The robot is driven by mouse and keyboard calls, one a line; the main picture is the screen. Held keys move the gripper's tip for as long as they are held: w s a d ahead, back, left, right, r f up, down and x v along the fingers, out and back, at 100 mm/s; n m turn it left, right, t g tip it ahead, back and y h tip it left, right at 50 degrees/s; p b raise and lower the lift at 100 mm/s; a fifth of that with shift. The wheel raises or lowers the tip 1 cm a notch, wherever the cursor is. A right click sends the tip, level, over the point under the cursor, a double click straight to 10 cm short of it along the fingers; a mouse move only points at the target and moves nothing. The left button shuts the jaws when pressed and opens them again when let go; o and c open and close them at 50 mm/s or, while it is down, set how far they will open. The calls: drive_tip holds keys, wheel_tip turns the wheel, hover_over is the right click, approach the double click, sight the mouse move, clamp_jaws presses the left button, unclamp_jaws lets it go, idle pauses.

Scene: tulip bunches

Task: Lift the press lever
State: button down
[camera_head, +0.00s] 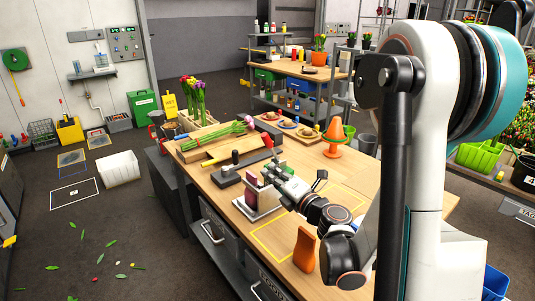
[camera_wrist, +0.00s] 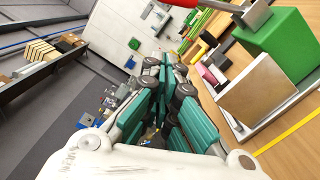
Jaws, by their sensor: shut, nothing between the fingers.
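The press appears in the wrist view as a green block (camera_wrist: 285,45) and a tan block on a grey plate (camera_wrist: 272,118), with a metal bracket and a red lever (camera_wrist: 208,3) cut off by the top edge. In the head view a pale plate (camera_head: 262,207) with a dark red upright part (camera_head: 252,188) stands at the bench's left side, partly covered by my gripper; I take it for the same press. My gripper (camera_head: 268,171) is shut and empty, close over the press. Its teal fingers (camera_wrist: 165,62) meet left of the green block in the wrist view; contact cannot be told.
A dark-based tool with a black knob (camera_head: 235,157) stands just behind on the bench. An orange object (camera_head: 304,250) stands by the front edge. A yellow-outlined area (camera_head: 275,240) is mostly clear.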

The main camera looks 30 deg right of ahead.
drive_tip(key=w+d+p, duration=0.2)
drive_tip(key=w+p, duration=0.1)
drive_tip(key=w, duration=0.7)
drive_tip(key=shift+w+d+r+n+p, duration=0.15)
drive_tip(key=shift+w+r+n+p, duration=0.2)
drive_tip(key=shift+r+n+p, duration=0.1)
drive_tip(key=shift+w, duration=0.1)
